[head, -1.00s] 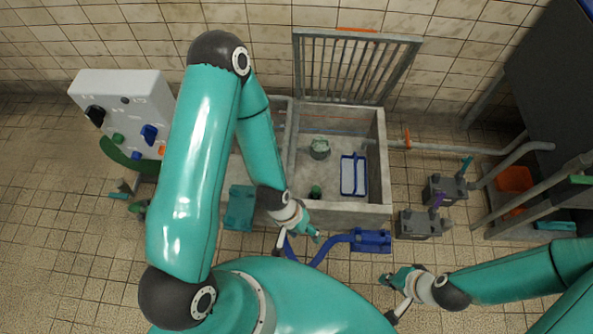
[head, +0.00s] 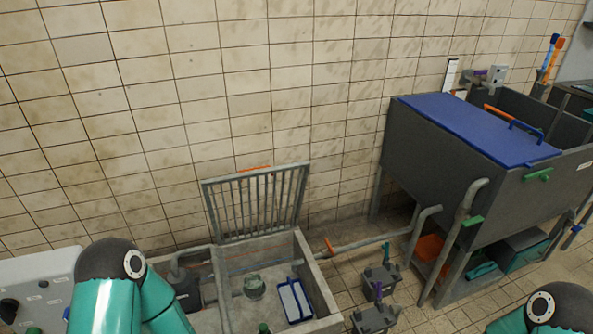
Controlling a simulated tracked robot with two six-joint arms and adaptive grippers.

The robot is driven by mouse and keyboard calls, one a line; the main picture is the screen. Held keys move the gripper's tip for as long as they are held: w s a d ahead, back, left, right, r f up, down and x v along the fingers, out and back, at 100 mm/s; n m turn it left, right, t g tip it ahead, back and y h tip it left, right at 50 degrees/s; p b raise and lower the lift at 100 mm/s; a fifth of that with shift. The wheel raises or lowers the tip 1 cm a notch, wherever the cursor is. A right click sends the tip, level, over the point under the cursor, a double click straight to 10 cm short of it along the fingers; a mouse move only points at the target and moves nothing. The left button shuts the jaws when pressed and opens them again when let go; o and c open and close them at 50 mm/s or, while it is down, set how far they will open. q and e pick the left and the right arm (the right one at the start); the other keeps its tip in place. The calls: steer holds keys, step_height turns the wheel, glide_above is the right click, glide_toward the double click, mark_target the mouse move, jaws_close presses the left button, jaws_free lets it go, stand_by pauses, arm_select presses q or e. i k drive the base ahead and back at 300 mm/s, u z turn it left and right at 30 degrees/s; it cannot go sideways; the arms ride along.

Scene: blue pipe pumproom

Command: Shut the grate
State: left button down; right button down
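The grate (head: 257,204) is a grey barred frame. It stands raised and open, close to the tiled wall, along the back edge of a grey concrete pit (head: 318,278). An orange strip (head: 255,168) shows at its top edge. In the pit are a greenish round fitting (head: 254,286) and a blue-and-white tray-like thing (head: 294,299). Parts of my arms show at the bottom left and bottom right. Both grippers are below the head view, so their state is hidden.
A large dark tank (head: 440,150) with a blue lid (head: 478,128) stands at the right on legs. A grey pipe with an orange handle (head: 330,247) runs from the pit towards it. Small grey pump-like units (head: 382,279) stand right of the pit. A white panel (head: 38,285) is at lower left.

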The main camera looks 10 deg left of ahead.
mark_target(304, 166)
steer(key=z, duration=0.45)
steer(key=i, duration=1.05)
